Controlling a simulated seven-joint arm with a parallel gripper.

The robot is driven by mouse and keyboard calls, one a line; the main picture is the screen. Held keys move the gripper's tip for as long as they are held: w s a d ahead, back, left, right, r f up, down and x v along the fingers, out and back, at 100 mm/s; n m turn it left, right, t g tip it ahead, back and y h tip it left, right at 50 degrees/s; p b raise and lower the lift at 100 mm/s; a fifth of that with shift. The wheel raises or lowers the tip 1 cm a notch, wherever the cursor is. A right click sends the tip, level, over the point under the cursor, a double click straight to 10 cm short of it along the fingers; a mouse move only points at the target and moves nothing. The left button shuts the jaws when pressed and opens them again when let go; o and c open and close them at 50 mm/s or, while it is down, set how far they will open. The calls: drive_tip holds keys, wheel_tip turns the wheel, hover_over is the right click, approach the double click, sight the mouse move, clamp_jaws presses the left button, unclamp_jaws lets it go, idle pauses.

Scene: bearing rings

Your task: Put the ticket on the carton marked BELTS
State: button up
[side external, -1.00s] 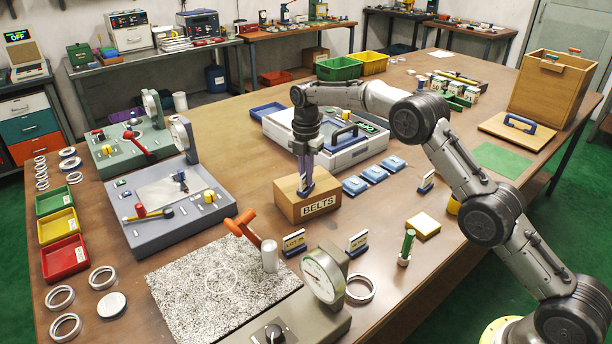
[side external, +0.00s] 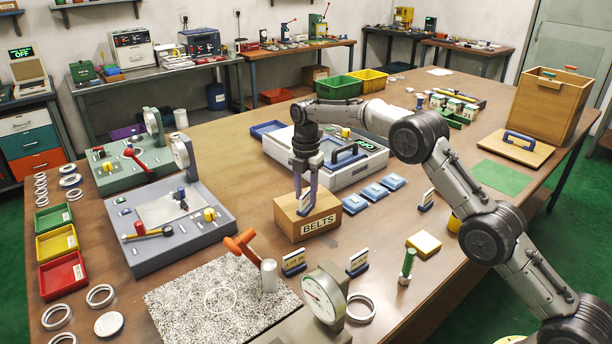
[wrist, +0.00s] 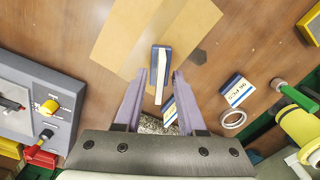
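The carton marked BELTS (side external: 320,226) is a tan box near the middle of the bench; its top also shows in the wrist view (wrist: 125,42). A blue-and-white ticket (side external: 305,204) stands on the carton's top, and it shows between my fingers in the wrist view (wrist: 161,72). My gripper (side external: 305,187) is directly over the carton with its fingers down around the ticket. In the wrist view my gripper (wrist: 161,78) has its two purple fingers spread, with a gap on each side of the ticket. The writing on this ticket cannot be read.
Similar tickets stand in front of the carton (side external: 294,263), (side external: 358,263) and to its right (side external: 426,200). Blue blocks (side external: 374,193) lie just right of the carton. A grey case (side external: 345,165) is behind. A dial gauge (side external: 322,298) and speckled plate (side external: 190,310) are in front.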

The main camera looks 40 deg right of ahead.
wheel_tip(320, 180, up, 11)
drive_tip(key=shift+r, duration=0.2)
idle(0.3)
drive_tip(key=shift+r, duration=0.1)
wheel_tip(320, 180, up, 8)
drive_tip(key=f+m+t, duration=0.1)
drive_tip(key=m, duration=0.3)
hover_over(306, 193)
drive_tip(key=s, duration=0.4)
drive_tip(key=s+r+m, duration=0.2)
drive_tip(key=s+r, duration=0.2)
drive_tip(key=s, duration=0.1)
drive_tip(key=s+r+m+t, duration=0.1)
drive_tip(key=s+r+m, duration=0.15)
drive_tip(key=s, duration=0.35)
drive_tip(key=s+r+m+t, duration=0.1)
drive_tip(key=s+m, duration=0.2)
drive_tip(key=s, duration=0.3)
drive_tip(key=s+f+m+t, duration=0.1)
drive_tip(key=s+f+m, duration=0.4)
drive_tip(key=s, duration=0.6)
drive_tip(key=s+f+m+t, duration=0.1)
drive_tip(key=s+f+m, duration=0.5)
drive_tip(key=s, duration=0.6)
drive_tip(key=shift+s+d+t, duration=0.2)
drive_tip(key=shift+d+t, duration=0.1)
drive_tip(key=shift+d, duration=0.05)
